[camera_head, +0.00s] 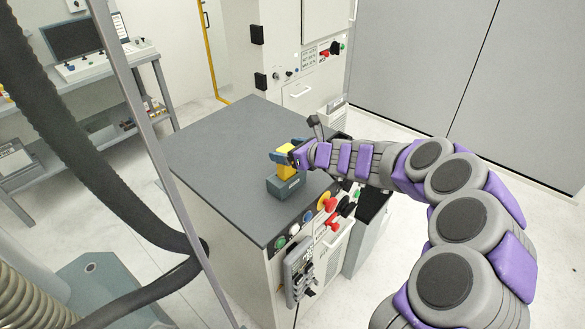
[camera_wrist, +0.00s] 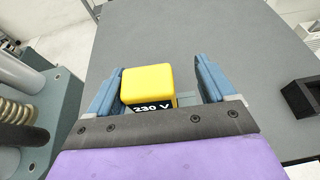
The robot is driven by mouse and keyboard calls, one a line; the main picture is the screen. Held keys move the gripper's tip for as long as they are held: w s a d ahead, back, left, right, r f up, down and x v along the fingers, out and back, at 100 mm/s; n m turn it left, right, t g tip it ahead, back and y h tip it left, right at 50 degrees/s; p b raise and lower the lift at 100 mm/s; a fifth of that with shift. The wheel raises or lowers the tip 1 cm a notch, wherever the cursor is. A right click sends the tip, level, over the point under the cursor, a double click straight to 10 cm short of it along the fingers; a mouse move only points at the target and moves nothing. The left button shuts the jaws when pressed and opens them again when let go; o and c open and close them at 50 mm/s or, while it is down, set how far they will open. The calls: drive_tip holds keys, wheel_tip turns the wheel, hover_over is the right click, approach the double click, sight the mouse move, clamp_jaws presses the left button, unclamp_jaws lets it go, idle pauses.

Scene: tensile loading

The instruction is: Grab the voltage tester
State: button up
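The voltage tester is a yellow block (camera_head: 285,163) above a dark grey-blue box (camera_head: 286,188) on the cabinet top. In the wrist view its yellow top (camera_wrist: 147,83) and a black "230 V" label show; its lower part is hidden by my gripper's palm. My gripper (camera_head: 286,153) is over the tester with its blue fingers on either side. In the wrist view my gripper (camera_wrist: 160,72) is open: the left finger is close to the yellow block, and a clear gap separates the block from the right finger. Whether the left finger touches it, I cannot tell.
The grey cabinet top (camera_head: 225,140) is mostly clear. Its front panel carries several knobs and a red button (camera_head: 330,204). A dark block (camera_wrist: 298,98) lies right of my gripper in the wrist view. A thick black hose (camera_head: 80,140) and metal post stand at left.

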drive_tip(key=a, duration=0.3)
drive_tip(key=shift+f, duration=0.2)
drive_tip(key=shift+c, duration=0.3)
drive_tip(key=shift+a, duration=0.25)
drive_tip(key=shift+c, duration=1.4)
drive_tip(key=shift+d+r, duration=0.1)
drive_tip(key=shift+d, duration=1.15)
drive_tip(key=c, duration=0.7)
drive_tip(key=shift+a, duration=0.7)
clamp_jaws()
